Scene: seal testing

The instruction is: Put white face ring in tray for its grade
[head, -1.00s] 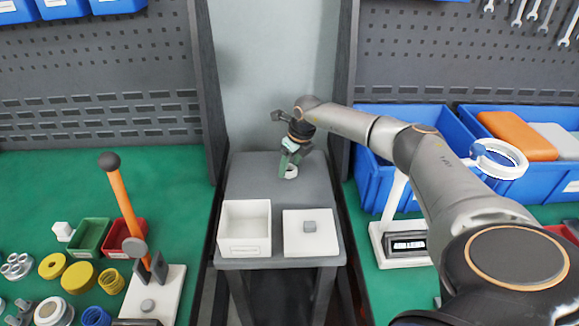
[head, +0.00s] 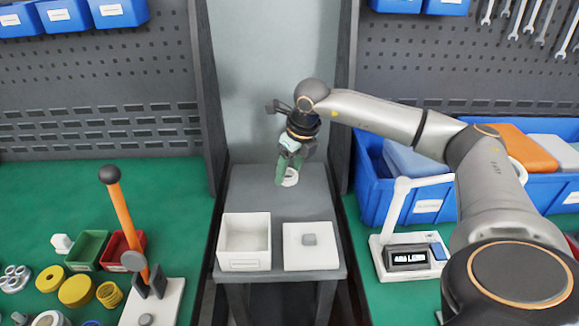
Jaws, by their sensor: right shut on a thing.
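My right gripper (head: 286,178), with green fingers, points down over the back of the small grey table in the middle. It is shut on the white face ring (head: 291,177), which is at its fingertips and partly hidden by them. I cannot tell whether the ring touches the tabletop. A small green tray (head: 87,251) and a small red tray (head: 122,247) stand side by side on the left bench, the red one partly behind an orange lever. My left gripper is not in view.
On the grey table (head: 312,193), an open white box (head: 244,264) and a white block with a grey knob (head: 311,258) stand at the front. The orange lever (head: 121,222) rises on the left. A lamp stand with a display (head: 408,257) and blue bins (head: 372,190) are on the right.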

